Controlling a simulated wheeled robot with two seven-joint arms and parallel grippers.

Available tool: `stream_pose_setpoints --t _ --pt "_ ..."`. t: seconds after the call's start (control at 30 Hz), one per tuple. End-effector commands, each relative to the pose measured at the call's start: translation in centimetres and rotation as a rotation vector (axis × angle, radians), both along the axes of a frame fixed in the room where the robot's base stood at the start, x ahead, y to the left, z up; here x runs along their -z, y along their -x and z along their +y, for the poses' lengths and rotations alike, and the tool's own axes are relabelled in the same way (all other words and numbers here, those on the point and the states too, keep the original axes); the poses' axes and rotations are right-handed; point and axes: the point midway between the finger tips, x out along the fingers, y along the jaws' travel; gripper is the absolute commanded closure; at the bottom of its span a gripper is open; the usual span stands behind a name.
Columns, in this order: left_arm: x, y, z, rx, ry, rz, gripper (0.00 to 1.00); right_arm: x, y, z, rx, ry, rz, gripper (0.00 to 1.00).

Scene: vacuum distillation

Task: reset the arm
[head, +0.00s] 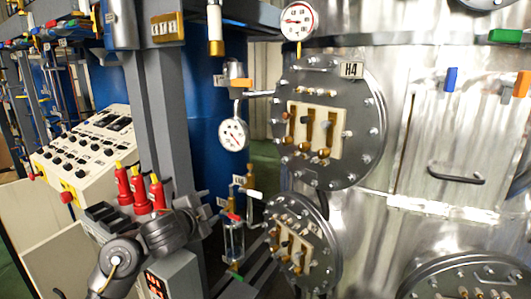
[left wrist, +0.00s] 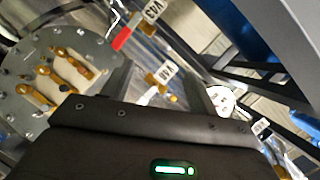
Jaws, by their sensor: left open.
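My left gripper (head: 205,208) is at the lower left of the head view, at the end of my dark grey arm. It is left of the small valves and apart from the lower round flange (head: 322,250). In the left wrist view its two fingers stand apart (left wrist: 158,92), with nothing held between them. A brass valve with a white tag (left wrist: 160,80) shows beyond the gap. A red-handled valve (left wrist: 122,38) is above the left finger; this red handle (head: 233,217) also shows in the head view. My right gripper is not in view.
A steel vessel with a large flange marked H4 (head: 352,70) fills the right. Two gauges (head: 233,134) (head: 297,20) hang near it. A control box (head: 82,150) and red yellow-tipped items (head: 140,190) stand left, close to my arm. A grey post (head: 165,90) rises behind.

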Motion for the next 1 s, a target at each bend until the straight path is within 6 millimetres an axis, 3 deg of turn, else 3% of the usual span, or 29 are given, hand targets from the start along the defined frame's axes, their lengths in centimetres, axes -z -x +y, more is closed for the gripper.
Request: stream_pose_setpoints --t 0.03,0.2,0.3,0.43,0.53,0.7,1.0 --pt "4.1 1.8 0.1 -0.03 0.057 0.069 0.41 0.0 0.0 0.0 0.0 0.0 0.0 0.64" --pt "14.8 8.9 1.6 -0.175 0.237 0.283 0.41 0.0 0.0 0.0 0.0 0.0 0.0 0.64" --pt "20.3 14.2 2.7 -0.279 0.331 0.418 0.41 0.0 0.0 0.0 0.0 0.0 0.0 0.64" --pt "26.1 22.0 4.5 -0.431 0.438 0.591 0.41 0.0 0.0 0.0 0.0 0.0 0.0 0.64" --pt "28.8 27.1 5.6 -0.533 0.497 0.693 0.41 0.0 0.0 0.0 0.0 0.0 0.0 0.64" --pt "31.5 33.9 6.9 -0.666 0.555 0.822 0.41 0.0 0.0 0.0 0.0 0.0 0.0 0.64" --pt "33.4 43.3 8.6 -0.859 0.617 0.985 0.41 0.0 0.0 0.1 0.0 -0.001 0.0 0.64"
